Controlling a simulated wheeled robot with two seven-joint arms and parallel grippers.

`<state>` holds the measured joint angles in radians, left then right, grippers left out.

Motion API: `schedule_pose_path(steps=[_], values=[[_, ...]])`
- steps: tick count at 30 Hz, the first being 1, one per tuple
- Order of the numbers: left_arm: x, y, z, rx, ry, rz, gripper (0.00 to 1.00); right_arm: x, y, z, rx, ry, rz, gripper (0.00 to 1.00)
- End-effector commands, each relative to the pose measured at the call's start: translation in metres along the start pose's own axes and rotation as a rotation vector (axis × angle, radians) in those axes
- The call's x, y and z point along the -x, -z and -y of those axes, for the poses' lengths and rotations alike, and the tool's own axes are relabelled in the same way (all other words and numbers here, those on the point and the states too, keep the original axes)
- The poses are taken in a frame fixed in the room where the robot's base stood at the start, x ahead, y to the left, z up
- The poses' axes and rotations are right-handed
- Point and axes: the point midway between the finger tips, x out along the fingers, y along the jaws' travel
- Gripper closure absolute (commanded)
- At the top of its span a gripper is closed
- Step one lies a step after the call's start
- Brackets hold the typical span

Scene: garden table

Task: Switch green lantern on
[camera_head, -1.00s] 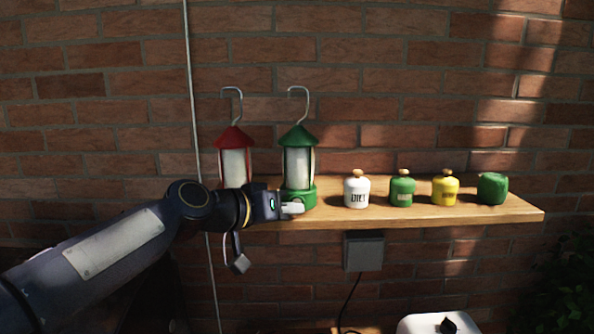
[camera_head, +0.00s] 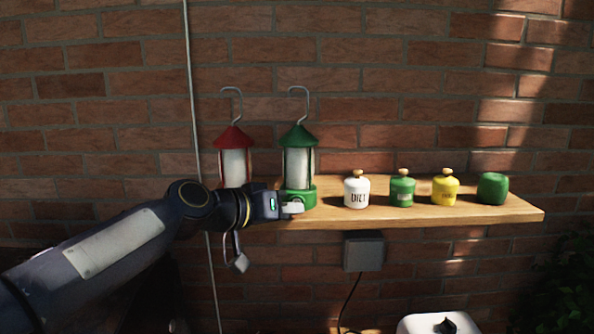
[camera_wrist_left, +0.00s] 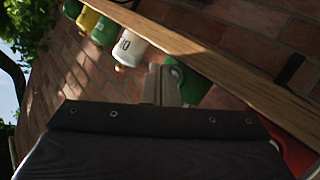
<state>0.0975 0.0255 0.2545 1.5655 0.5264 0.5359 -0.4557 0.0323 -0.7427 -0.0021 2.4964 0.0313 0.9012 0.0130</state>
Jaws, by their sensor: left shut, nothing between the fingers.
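The green lantern (camera_head: 299,160) stands upright on the wooden shelf, with a green roof, a wire hook and a pale inner cylinder that shows no clear glow. My left gripper (camera_head: 294,208) is shut and empty, its fingertips at the front of the lantern's green base; I cannot tell if they touch. In the left wrist view the shut fingers (camera_wrist_left: 161,88) lie beside the green base (camera_wrist_left: 188,82). My right gripper is not in view.
A red lantern (camera_head: 235,160) stands left of the green one, partly behind my arm. A grey box (camera_head: 363,252) hangs below.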

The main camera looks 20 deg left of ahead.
Motion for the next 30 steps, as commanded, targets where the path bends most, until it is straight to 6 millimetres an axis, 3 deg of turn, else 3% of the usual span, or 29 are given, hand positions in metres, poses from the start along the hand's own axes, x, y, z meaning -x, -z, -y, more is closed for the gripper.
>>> schedule_pose_path(steps=[30], values=[[-0.0066,0.0045,0.0048,-0.001,0.0,0.0,1.0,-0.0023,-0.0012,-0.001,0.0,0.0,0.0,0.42]])
